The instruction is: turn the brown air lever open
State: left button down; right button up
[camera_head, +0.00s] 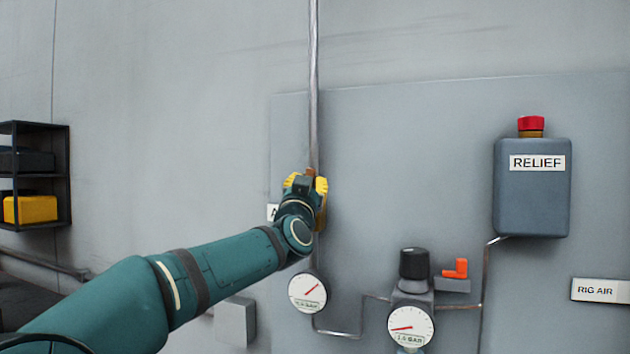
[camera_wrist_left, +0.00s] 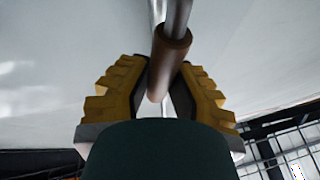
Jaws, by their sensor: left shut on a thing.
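The brown air lever (camera_wrist_left: 169,62) shows in the left wrist view as a brown cylinder between my yellow fingers, close to a metal pipe (camera_wrist_left: 180,14). In the head view only a small brown bit of the lever (camera_head: 310,171) shows above the fingers; the rest is hidden by my gripper and wrist. My left gripper (camera_head: 307,186) is at the lever, in front of the vertical pipe (camera_head: 314,90), and is shut on it. In the left wrist view the gripper (camera_wrist_left: 163,90) has one finger on each side of the lever. My right gripper is not in view.
Below my gripper are a round gauge (camera_head: 307,293), a second gauge (camera_head: 410,326), a black knob (camera_head: 414,263) and an orange lever (camera_head: 456,268). A grey RELIEF box (camera_head: 532,200) with a red cap is at right. A shelf (camera_head: 68,180) stands far left.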

pick_arm(q)
jog(key=shift+w+a+r+n+y+p, duration=0.1)
jog(key=shift+a+n+y+p, duration=0.15)
jog(key=shift+n, duration=0.2)
jog(key=shift+a+r+n+y+p, duration=0.1)
jog(key=shift+a+n+y, duration=0.05)
jog(key=shift+n+y, duration=0.25)
jog(key=c, duration=0.8)
grip_release()
jog(key=shift+w+f, duration=0.1)
jog(key=shift+c, duration=0.2)
jog(key=d+v, duration=0.1)
jog(key=v, duration=1.1)
jog(key=shift+a, duration=0.5)
